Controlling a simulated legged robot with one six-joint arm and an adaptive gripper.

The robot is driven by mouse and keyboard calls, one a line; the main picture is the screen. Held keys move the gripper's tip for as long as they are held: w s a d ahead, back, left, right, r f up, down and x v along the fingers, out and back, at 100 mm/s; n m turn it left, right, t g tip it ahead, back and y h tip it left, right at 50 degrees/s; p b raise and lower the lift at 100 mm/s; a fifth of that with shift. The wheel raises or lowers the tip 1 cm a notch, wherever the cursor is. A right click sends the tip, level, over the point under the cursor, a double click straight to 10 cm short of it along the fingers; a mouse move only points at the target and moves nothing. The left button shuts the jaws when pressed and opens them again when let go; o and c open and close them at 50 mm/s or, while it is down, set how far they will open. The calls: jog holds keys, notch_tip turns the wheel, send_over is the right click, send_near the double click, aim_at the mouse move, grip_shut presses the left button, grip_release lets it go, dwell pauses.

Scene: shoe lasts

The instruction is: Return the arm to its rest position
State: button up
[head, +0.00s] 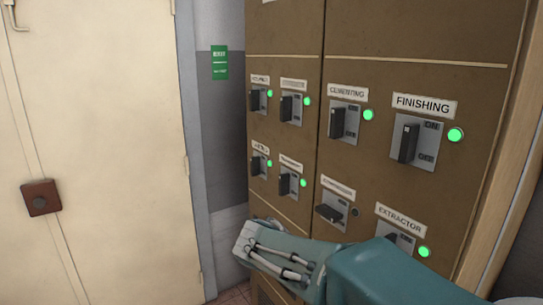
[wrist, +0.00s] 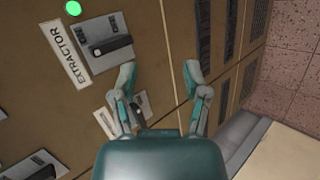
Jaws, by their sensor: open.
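My arm (head: 385,275) is teal and reaches in from the lower right of the head view, in front of the lower part of a brown switch panel (head: 420,75). In the wrist view my gripper (wrist: 160,75) has its two fingers spread apart with nothing between them, facing the panel. The EXTRACTOR switch (wrist: 108,45) is up and left of the fingers there. Another switch (wrist: 137,113) shows partly behind the left finger. In the head view my arm hides part of the EXTRACTOR switch (head: 400,241).
Several switches have green lamps lit, including FINISHING (head: 408,140). One switch (head: 330,212) has its handle sideways and a dark lamp (head: 355,212). A cream door (head: 100,130) stands left. Tiled floor (wrist: 290,75) shows at right in the wrist view.

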jog(key=s+d+m+t+y, duration=0.2)
jog(key=s+y, duration=0.7)
jog(key=s, duration=0.9)
jog(key=shift+d+f+m+t+y, duration=0.3)
jog(key=shift+d+f+m+y, duration=0.15)
jog(key=shift+d+m, duration=0.65)
